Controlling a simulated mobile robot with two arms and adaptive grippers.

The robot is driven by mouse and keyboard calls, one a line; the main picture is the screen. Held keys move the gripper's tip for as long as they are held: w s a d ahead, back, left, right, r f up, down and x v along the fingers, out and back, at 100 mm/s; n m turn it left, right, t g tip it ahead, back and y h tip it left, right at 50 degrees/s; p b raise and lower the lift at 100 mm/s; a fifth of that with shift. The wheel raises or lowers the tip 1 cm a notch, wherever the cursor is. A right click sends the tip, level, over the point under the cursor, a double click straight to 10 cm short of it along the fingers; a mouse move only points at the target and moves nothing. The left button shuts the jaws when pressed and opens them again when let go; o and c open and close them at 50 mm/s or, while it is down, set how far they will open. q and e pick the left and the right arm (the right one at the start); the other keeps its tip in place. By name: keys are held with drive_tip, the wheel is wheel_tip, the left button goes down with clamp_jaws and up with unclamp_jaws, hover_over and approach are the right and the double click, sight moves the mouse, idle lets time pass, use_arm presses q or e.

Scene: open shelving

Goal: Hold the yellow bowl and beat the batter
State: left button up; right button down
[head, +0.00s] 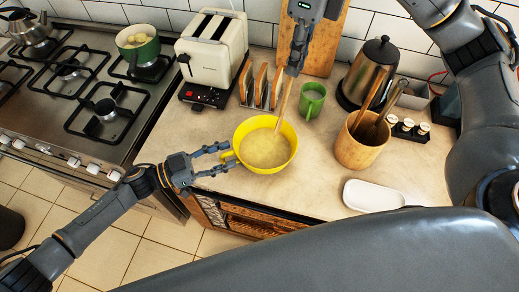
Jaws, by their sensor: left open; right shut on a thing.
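The yellow bowl (243,131) stands upright on the counter near its front edge, with pale beige batter (264,149) in it. My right gripper (291,72) is above and behind the bowl, pointing down. It is shut on a thin wooden stick-like utensil (284,103), which slants down into the bowl. The utensil's lower end is in the batter area and hidden.
A cream toaster (212,50), a toast rack (259,87) and a green mug (312,101) stand behind the bowl. A wooden utensil crock (361,150), a kettle (372,73), small jars (406,127) and a white dish (372,196) are to the right. The stove (72,100) is left.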

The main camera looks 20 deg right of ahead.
use_arm(q)
drive_tip(key=a, duration=1.2)
drive_tip(key=shift+s, duration=0.15)
